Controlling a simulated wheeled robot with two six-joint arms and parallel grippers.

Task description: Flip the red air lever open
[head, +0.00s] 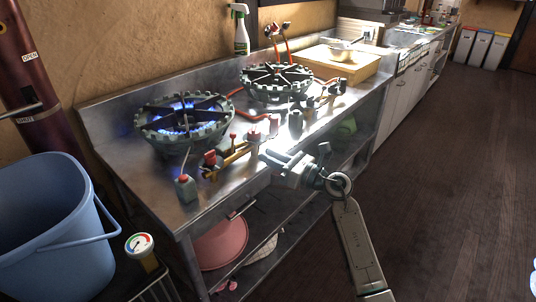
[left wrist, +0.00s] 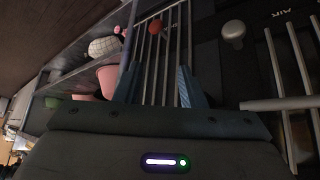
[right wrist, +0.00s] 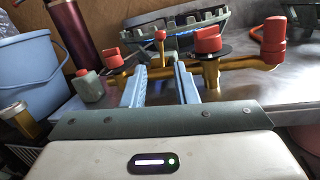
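A red ball-topped lever (right wrist: 160,35) stands upright on a brass pipe (right wrist: 240,67) in the right wrist view; it also shows in the head view (head: 233,136). Red knobs (right wrist: 112,57) and (right wrist: 208,40) flank it. My right gripper (right wrist: 160,75) is open, its fingers apart, pointing at the pipe below the lever; nothing is visibly held. It also shows in the head view (head: 264,155), in front of the counter edge. My left gripper (left wrist: 158,72) is open and empty over a wire rack. In its view, a red ball (left wrist: 155,27) and "AIR" lettering show.
The left burner (head: 184,122) has blue flames; the right burner (head: 276,80) shows none. A blue bucket (head: 50,230) and a gauge (head: 140,245) are at left.

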